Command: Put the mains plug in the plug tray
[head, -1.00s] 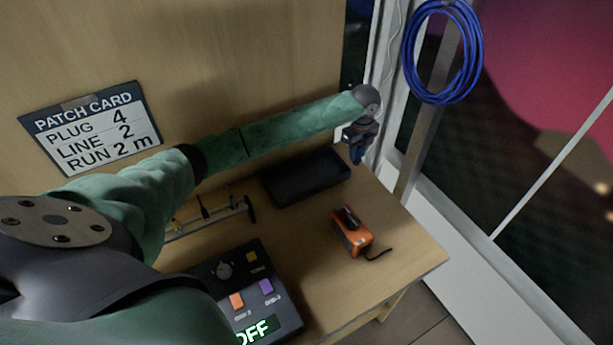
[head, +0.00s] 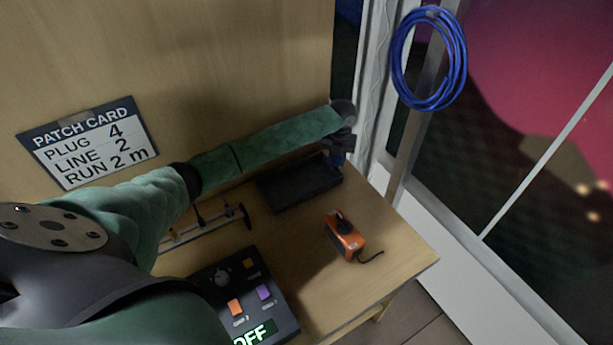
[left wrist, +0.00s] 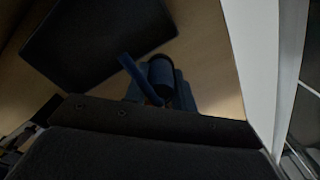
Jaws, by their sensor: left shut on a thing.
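My left gripper (head: 338,152) is at the far right end of the dark plug tray (head: 290,190), low near its back right corner. It is shut on the mains plug (head: 338,160), which shows as a small blue piece below the jaws. In the left wrist view the plug (left wrist: 162,80) is blue with a dark round body, partly hidden by the gripper. The tray (left wrist: 90,35) lies to the upper left of the plug there. I cannot tell whether the plug touches anything below. My right gripper is not in view.
An orange box (head: 344,238) with a short black lead stands in front of the tray. A control box (head: 240,295) reading OFF and a small rack (head: 208,226) are to the left. A window post and blue cable coil (head: 428,60) are at right.

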